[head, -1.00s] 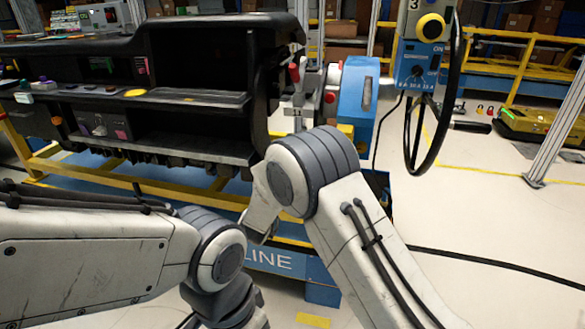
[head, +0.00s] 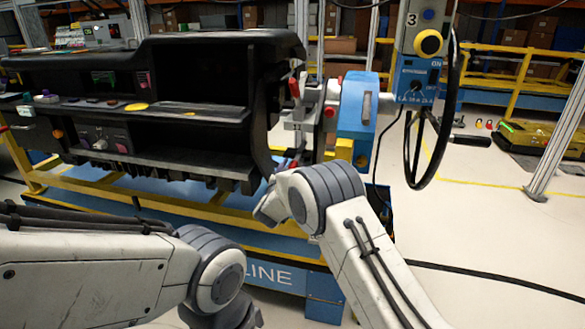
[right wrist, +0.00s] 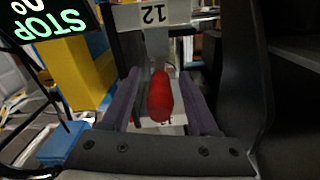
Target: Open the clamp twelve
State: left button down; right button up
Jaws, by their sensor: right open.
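Clamp twelve shows in the right wrist view, with a "12" label (right wrist: 153,15) upside down at the top and a red handle (right wrist: 160,97) below it. My right gripper (right wrist: 163,103) is open, with one dark finger on each side of the red handle. The handle lies between the fingers, with gaps showing beside it. In the head view my right gripper (head: 287,164) is small and partly hidden by my own wrist, low at the right end of the black dashboard (head: 195,70). My left arm shows at lower left, but its gripper is out of view.
Another clamp with a red handle (head: 294,88) stands above, beside the blue end unit (head: 357,115). A control box (head: 418,60) and a black steering wheel (head: 450,120) are to the right. The dashboard rests on a yellow-and-blue cart (head: 190,215).

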grip_shut()
dwell(1.4)
